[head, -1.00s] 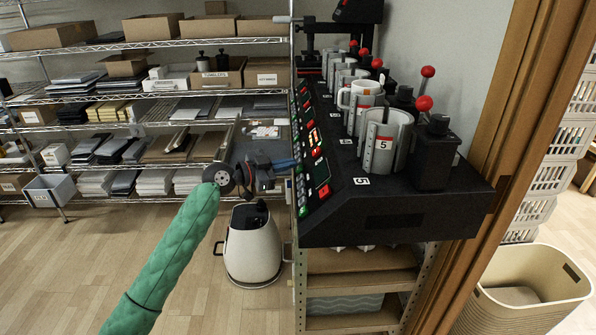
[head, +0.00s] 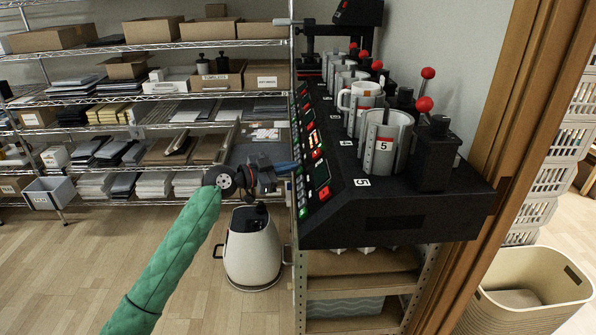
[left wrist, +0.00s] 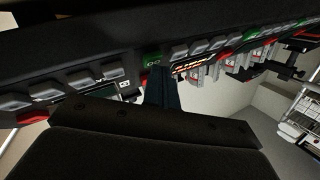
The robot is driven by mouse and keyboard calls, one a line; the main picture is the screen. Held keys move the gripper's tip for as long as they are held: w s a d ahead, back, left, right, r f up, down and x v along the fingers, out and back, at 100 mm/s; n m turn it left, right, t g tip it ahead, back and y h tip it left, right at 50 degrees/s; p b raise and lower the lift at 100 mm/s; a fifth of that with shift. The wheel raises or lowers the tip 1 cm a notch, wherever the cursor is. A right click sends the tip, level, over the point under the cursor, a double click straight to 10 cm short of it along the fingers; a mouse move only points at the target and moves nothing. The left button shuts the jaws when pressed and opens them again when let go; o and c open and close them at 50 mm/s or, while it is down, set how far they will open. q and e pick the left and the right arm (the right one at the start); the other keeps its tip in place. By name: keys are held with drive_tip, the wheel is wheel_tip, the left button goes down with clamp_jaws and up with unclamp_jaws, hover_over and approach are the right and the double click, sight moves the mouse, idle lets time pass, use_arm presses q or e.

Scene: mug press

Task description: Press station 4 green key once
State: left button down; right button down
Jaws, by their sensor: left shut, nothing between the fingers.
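The black mug press bank (head: 405,217) runs away from me, with keys and displays along its left side. The nearest station carries the label 5; the station behind it holds a white mug (head: 361,92). My left gripper (head: 292,166) is shut and empty, at the left edge of the key panel. In the left wrist view its fingertips (left wrist: 159,74) are just below a green key (left wrist: 152,59), close to a lit display (left wrist: 190,65). I cannot tell whether they touch the key. The station number beside that key is too small to read. My right gripper is not in view.
A wire shelf rack with boxes (head: 150,29) stands behind on the left. A wooden door frame (head: 505,130) and a beige basket (head: 530,293) are at the right.

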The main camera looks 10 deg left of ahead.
use_arm(q)
drive_tip(key=shift+d+f, duration=0.15)
idle(0.7)
drive_tip(key=shift+s+a+r+b, duration=0.15)
drive_tip(key=shift+a+r+b, duration=0.35)
drive_tip(key=shift+a+r, duration=0.1)
drive_tip(key=shift+a, duration=0.1)
drive_tip(key=a+r, duration=0.1)
drive_tip(key=s+a+r+b, duration=0.1)
drive_tip(key=a+r, duration=0.1)
drive_tip(key=shift+a+r, duration=0.15)
drive_tip(key=shift+r, duration=0.1)
idle(0.3)
idle(0.5)
